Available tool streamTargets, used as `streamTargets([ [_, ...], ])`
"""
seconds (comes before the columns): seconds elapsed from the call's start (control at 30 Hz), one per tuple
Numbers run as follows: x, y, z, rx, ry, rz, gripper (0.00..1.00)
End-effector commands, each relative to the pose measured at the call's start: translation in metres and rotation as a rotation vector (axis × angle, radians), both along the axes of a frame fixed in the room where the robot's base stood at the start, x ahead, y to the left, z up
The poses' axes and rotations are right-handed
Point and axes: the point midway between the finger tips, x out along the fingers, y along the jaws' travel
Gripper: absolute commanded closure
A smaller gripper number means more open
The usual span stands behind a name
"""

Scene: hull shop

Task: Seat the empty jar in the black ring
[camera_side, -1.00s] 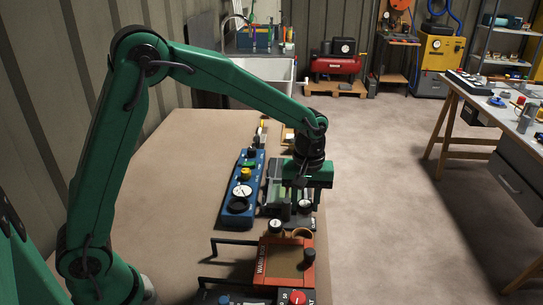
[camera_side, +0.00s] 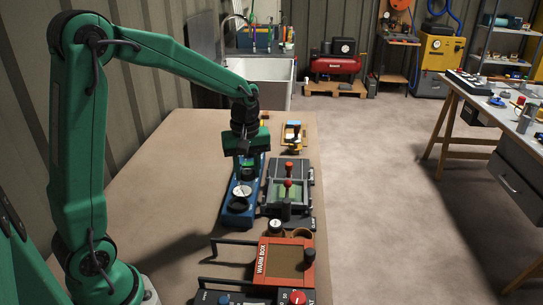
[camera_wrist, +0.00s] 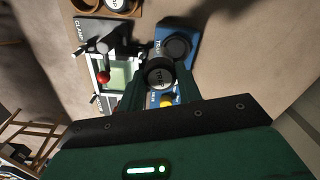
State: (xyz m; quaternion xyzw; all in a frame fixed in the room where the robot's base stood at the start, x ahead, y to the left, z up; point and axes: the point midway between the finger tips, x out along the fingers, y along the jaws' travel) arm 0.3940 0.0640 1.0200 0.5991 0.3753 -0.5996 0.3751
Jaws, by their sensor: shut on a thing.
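My gripper (camera_side: 242,165) is over the long blue holder (camera_side: 232,219) in the side view. In the wrist view its fingers are shut on a dark-topped jar (camera_wrist: 160,74) with pale lettering, seen end-on. I cannot tell whether the jar is clear of the holder or touching it. A round dark seat, likely the black ring (camera_wrist: 177,46), shows on the holder just beyond the jar in the wrist view. A yellow part (camera_wrist: 166,101) lies on the near side of the jar there. A green part (camera_side: 247,164) shows by the gripper in the side view.
A clamp fixture (camera_side: 305,207) with a red-knobbed lever and a green pane stands right beside the holder. An orange-framed warm box (camera_side: 308,277), another jar (camera_side: 275,229) and a cork ring (camera_side: 301,233) are nearer. Open bench (camera_side: 165,190) lies to the left.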

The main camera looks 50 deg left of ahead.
Motion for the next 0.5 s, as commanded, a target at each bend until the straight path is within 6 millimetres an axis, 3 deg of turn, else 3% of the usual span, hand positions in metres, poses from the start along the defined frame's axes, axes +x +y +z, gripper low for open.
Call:
streamTargets([
  [0.2, -0.015, 0.023, 0.005, 0.001, -0.001, 0.059, 0.86],
  [0.5, -0.018, 0.026, 0.005, 0.0, -0.001, 0.067, 0.86],
])
